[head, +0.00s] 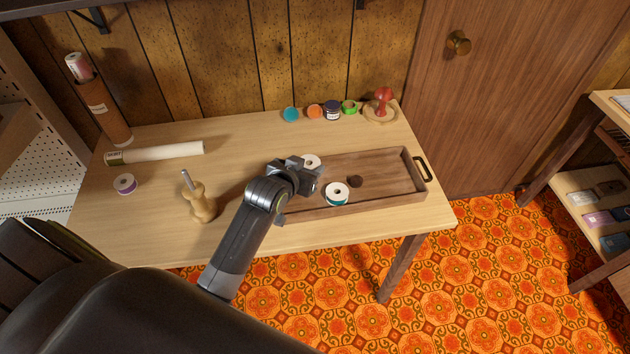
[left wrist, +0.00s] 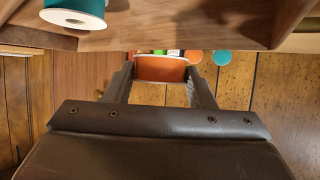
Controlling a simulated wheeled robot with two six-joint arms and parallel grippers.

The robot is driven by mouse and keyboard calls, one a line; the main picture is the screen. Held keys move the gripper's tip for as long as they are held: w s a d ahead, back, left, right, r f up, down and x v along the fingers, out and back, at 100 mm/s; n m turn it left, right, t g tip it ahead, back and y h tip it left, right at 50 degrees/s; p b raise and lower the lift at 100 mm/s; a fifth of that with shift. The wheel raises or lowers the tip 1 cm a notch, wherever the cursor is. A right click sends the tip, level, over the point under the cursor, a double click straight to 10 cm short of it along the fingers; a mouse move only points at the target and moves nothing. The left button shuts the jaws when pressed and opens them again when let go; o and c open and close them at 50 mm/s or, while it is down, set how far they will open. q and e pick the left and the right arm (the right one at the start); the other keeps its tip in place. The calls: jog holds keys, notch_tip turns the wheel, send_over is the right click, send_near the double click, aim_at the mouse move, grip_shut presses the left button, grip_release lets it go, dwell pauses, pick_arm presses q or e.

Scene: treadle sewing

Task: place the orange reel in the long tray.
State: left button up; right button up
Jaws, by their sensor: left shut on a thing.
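The orange reel (left wrist: 160,68) is between the two fingers of my left gripper (left wrist: 160,82) in the left wrist view. In the head view my left gripper (head: 308,174) is shut on it, and the reel's white top (head: 311,161) shows just beyond the fingers. The long tray (head: 395,170), of brown wood with a dark end handle, lies on the table. The gripper and reel are at its left part, and the arm hides that end. I cannot tell the reel's exact height above the tray. My right gripper is not in view.
Several small items and a red-topped stand (head: 382,103) line the back.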

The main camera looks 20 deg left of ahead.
pick_arm(q)
jog(key=shift+f, duration=2.45)
jog(key=shift+f, duration=0.1)
jog(key=o, duration=1)
jog(key=shift+c, duration=0.2)
jog(key=v, duration=1.2)
